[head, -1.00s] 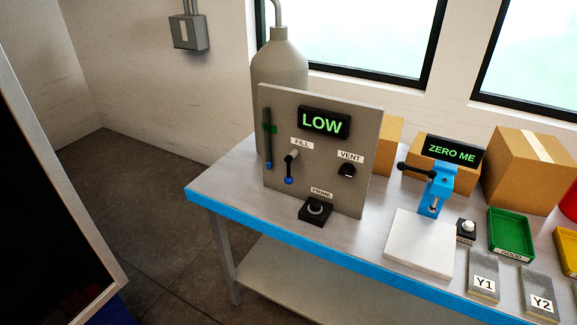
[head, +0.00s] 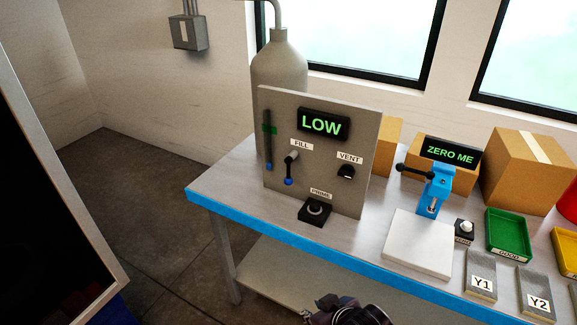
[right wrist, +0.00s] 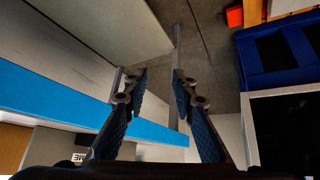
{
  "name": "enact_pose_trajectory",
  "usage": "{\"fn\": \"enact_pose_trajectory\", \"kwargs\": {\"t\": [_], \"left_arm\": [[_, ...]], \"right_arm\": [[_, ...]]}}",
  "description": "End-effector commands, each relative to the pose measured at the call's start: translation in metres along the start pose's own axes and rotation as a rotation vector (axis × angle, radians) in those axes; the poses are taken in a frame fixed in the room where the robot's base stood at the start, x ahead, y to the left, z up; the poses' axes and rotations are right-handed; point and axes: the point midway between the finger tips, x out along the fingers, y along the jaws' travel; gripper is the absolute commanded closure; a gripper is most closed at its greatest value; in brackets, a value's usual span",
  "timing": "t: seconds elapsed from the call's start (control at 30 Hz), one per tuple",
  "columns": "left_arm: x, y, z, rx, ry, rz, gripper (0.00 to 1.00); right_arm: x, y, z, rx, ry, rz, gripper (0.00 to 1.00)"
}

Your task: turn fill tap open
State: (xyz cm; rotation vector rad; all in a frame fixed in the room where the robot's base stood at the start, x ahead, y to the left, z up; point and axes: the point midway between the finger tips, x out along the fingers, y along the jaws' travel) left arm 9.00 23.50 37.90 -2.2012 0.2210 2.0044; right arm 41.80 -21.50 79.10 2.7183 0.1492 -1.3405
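The fill tap (head: 290,167) is a short grey lever with a blue end, below the FILL label on the grey panel (head: 278,120). Its lever hangs downward. The panel's display (head: 323,123) reads LOW in green. My right gripper (head: 340,312) shows partly at the bottom edge of the head view, in front of the table and well below the tap. In the right wrist view its two fingers (right wrist: 160,85) stand apart with nothing between them. The tap is not seen in that view. My left gripper is in no view.
The panel also bears a black VENT knob (head: 346,171), and a PRIME button (head: 314,212) sits at its foot. A blue clamp device (head: 434,190), a white plate (head: 420,243) and a green tray (head: 508,233) stand to the right. The table's blue edge (head: 330,264) lies between gripper and panel.

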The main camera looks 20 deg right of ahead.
Motion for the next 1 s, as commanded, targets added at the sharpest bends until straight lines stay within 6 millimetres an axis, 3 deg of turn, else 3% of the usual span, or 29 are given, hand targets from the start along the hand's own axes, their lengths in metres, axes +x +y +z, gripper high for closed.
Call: {"fn": "enact_pose_trajectory", "kwargs": {"t": [0.03,0.27,0.4,0.5,0.6,0.77,1.0], "left_arm": [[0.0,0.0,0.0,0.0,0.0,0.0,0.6],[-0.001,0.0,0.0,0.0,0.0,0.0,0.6],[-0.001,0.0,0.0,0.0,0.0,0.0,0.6],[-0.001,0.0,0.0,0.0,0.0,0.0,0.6],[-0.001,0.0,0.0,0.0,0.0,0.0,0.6],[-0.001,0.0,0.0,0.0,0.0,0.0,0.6],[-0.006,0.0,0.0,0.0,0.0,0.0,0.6]], "right_arm": [[0.003,0.008,-0.026,0.001,0.07,0.006,0.75],[0.011,0.041,-0.141,0.021,0.397,0.014,0.75],[0.004,0.069,-0.216,0.038,0.623,0.01,0.75],[-0.006,0.086,-0.258,0.047,0.759,0.004,0.75],[-0.017,0.099,-0.285,0.052,0.853,-0.002,0.75],[-0.025,0.108,-0.304,0.056,0.919,-0.007,0.75],[-0.012,0.108,-0.326,0.057,0.924,-0.007,0.75]]}}
